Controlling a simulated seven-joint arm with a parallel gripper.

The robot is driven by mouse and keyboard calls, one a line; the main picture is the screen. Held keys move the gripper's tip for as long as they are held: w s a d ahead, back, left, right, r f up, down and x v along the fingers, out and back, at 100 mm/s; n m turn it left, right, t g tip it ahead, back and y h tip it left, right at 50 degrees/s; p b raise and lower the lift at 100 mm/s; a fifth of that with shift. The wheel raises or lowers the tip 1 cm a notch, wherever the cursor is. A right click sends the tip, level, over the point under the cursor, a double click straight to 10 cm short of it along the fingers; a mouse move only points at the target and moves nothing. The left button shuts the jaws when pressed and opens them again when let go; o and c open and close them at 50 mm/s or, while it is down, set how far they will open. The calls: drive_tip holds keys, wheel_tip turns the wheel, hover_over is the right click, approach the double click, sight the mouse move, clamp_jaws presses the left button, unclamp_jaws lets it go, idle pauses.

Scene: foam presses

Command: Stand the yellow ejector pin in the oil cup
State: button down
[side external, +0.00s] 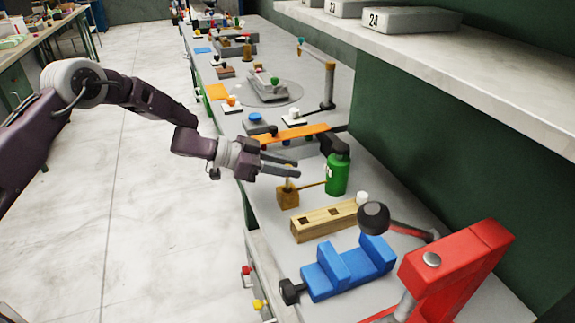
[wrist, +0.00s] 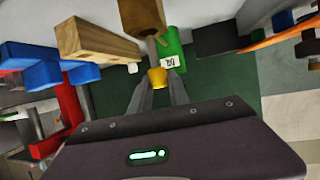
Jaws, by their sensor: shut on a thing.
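My gripper (side external: 296,168) is above the bench, its fingers pointing right in the side view. In the wrist view its fingers (wrist: 157,86) are shut on a yellow piece, which I take to be the yellow ejector pin (wrist: 157,76). In the side view a thin tan length (side external: 289,184) shows below the fingers, over a brown wooden cube (side external: 288,198). I cannot tell whether it touches the cube. A small white cylinder (side external: 362,198) stands behind the holed wooden block; I cannot tell whether it is the oil cup.
A green bottle (side external: 338,174) stands close right of my gripper, a brown rod between it and the cube. In front are the holed wooden block (side external: 325,221), a blue vise (side external: 345,268) and a red press (side external: 455,265). A shelf (side external: 450,60) overhangs the back.

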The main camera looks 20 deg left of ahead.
sight(287, 189)
drive_tip(key=shift+f, duration=1.45)
drive_tip(key=shift+f, duration=0.35)
drive_tip(key=shift+f, duration=0.1)
drive_tip(key=c, duration=1.2)
unclamp_jaws()
drive_tip(key=shift+o, duration=0.2)
drive_tip(key=v, duration=0.7)
